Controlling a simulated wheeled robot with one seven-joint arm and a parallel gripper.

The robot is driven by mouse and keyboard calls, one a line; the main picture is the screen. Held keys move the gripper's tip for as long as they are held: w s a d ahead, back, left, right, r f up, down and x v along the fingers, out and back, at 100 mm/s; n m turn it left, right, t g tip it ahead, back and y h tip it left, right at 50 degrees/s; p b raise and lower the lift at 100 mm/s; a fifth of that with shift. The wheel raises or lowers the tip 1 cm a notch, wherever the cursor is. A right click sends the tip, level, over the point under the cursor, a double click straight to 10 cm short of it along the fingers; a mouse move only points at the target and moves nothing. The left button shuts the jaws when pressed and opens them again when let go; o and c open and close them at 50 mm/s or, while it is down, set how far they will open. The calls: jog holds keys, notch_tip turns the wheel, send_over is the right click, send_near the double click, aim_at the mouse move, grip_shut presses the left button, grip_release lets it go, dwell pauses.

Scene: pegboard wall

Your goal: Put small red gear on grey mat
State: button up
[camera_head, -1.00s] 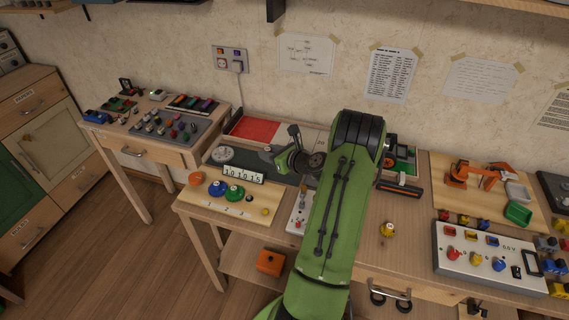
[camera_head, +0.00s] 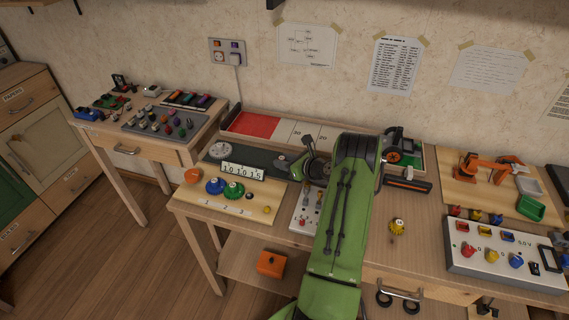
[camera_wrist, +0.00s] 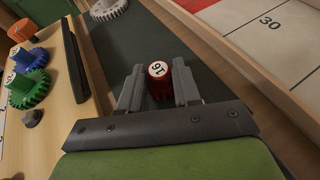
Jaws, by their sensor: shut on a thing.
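The small red gear (camera_wrist: 159,82), with a white cap marked with a number, is between the fingers of my gripper (camera_wrist: 158,88) in the wrist view. My gripper is shut on it. The dark grey mat (camera_wrist: 125,38) lies beneath and beyond the gear; I cannot tell whether the gear touches it. In the head view the grey mat (camera_head: 262,158) is a dark strip behind the number counter, with my gripper (camera_head: 298,165) at its right part. My arm hides the mat's right end there, and the red gear cannot be made out.
A pale gear (camera_wrist: 106,9) sits at the mat's far end. A blue gear (camera_wrist: 20,60) and a green gear (camera_wrist: 29,88) stand on the wooden board to the left. The counter (camera_head: 242,173) is beside the mat. A red panel (camera_head: 255,124) lies behind it.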

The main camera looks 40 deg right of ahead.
jog(key=o, duration=1)
